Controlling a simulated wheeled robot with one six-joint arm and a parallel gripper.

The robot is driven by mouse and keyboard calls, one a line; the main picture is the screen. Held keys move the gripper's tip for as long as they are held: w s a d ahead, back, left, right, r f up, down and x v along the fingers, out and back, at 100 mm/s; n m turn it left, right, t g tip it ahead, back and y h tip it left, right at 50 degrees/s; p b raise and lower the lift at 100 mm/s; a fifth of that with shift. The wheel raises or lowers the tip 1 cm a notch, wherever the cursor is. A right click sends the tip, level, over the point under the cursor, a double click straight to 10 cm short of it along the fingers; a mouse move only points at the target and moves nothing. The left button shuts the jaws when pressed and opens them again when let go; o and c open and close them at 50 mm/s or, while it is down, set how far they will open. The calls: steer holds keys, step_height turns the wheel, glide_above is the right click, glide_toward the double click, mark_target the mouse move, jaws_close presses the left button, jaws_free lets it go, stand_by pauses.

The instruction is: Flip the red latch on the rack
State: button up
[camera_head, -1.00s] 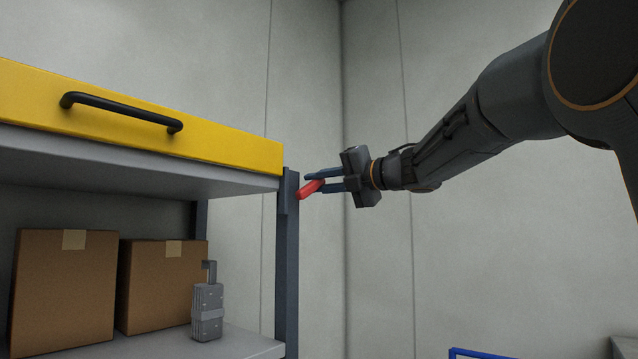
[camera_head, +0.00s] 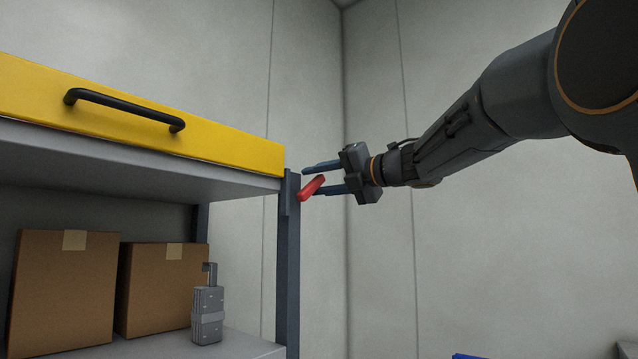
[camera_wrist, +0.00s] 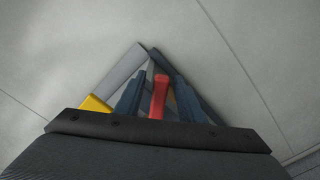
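The red latch (camera_head: 312,188) is a short bar at the outer side of the rack's right front post (camera_head: 288,265). It slants from the post up to the right. My gripper (camera_head: 311,180) reaches it from the right, with one finger above the latch and one lower down. In the wrist view the latch (camera_wrist: 158,98) stands between the two spread fingers of my gripper (camera_wrist: 158,88), with gaps visible on both sides. The gripper is open. The latch's mount on the post is partly hidden.
A yellow drawer (camera_head: 225,145) with a black handle (camera_head: 122,108) lies above the grey shelf. Two cardboard boxes (camera_head: 62,290) (camera_head: 165,285) and a grey device (camera_head: 207,315) stand below.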

steer(key=b+v, duration=0.3)
steer(key=v, duration=0.5)
stand_by(0.4)
